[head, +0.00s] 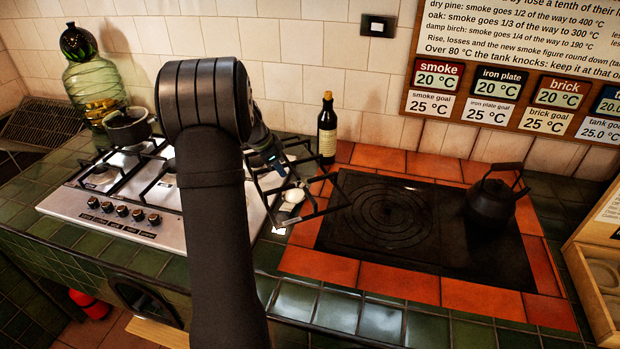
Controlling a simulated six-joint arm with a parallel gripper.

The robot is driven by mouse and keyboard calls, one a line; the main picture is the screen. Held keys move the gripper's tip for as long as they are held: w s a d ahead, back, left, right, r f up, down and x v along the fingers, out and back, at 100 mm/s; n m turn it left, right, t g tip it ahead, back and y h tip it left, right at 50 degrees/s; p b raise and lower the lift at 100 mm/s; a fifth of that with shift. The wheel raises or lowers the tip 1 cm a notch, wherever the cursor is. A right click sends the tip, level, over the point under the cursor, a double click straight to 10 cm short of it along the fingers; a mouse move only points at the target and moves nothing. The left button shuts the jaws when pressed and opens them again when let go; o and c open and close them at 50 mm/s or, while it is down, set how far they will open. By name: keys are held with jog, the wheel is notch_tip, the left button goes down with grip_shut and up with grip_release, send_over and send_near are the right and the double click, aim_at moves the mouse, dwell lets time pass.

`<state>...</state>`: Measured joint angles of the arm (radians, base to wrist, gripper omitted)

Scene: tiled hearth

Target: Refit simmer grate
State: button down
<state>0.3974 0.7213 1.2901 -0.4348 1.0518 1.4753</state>
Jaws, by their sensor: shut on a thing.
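My gripper (279,166) is shut on a black wire grate (322,211), which I take to be the simmer grate. The grate is tilted and appears raised, over the gap between the hob's right end and the terracotta tile border. My forearm hides part of the gripper and the fingertips are hard to make out. The steel gas hob (72,204) stands at left, with black grates on its left part and several knobs along its front. My arm covers much of its right part. A small pale round piece (294,195) shows through the grate; I cannot tell what it is.
A dark bottle (327,135) stands close behind the grate. A black kettle (494,196) sits on the right of the black iron plate (385,242). A small pot (128,128) is on the hob's back left, near a green glass jar (97,80). The plate's left part is clear.

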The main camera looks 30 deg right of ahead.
jog(key=w+a+m+g, duration=0.1)
jog(key=w+a+m, duration=0.3)
jog(key=w, duration=0.3)
jog(key=w+a+f+m+g+y, duration=0.1)
jog(key=w+a+m, duration=0.2)
jog(key=w+a, duration=0.2)
jog(key=shift+w+a+f+m+g, duration=0.2)
jog(key=shift+w+a+m+g, duration=0.2)
jog(key=shift+w, duration=0.95)
jog(key=shift+f, duration=0.25)
jog(key=shift+f, duration=2.9)
jog(key=shift+f, duration=0.35)
jog(key=c, duration=1.5)
grip_release()
